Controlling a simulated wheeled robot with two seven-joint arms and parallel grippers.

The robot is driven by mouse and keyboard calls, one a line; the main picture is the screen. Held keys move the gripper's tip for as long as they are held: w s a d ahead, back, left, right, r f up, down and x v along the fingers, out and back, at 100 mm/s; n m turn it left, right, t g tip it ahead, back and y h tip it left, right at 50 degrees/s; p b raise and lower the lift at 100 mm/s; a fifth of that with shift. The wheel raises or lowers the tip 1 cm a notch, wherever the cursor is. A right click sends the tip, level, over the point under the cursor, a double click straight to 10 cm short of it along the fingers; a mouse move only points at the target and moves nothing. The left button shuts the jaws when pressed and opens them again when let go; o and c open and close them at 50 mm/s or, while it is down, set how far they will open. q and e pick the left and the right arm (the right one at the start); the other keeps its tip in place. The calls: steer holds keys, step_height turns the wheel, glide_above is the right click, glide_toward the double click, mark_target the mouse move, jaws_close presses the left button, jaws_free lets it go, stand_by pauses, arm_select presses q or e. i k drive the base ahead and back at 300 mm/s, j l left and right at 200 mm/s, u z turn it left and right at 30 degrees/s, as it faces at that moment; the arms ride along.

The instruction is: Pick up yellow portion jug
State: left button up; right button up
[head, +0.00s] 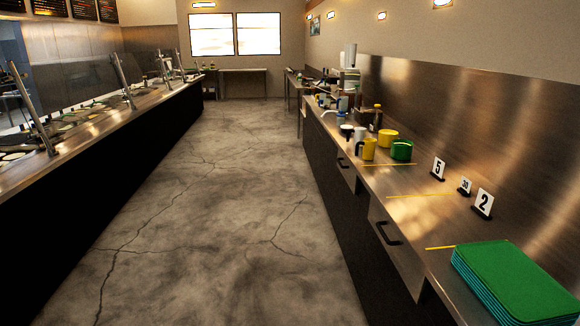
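A yellow jug (369,150) with a dark handle on its left side stands upright on the steel counter (405,207) along the right wall. It is near the counter's front edge. Just behind it is a wider yellow container (388,138), and to its right is a green container (402,150). Neither of my grippers shows in the head view.
A stack of green and teal trays (515,282) lies at the counter's near end. Number signs (484,203) stand along its back. White cups (359,133) and bottles are farther along. Drawer handles (388,234) stick out below. The aisle floor (215,220) is clear.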

mark_target(369, 144)
steer(key=i+z, duration=0.15)
steer(key=i, duration=0.65)
steer(key=i+j+z, duration=0.15)
steer(key=i, duration=0.65)
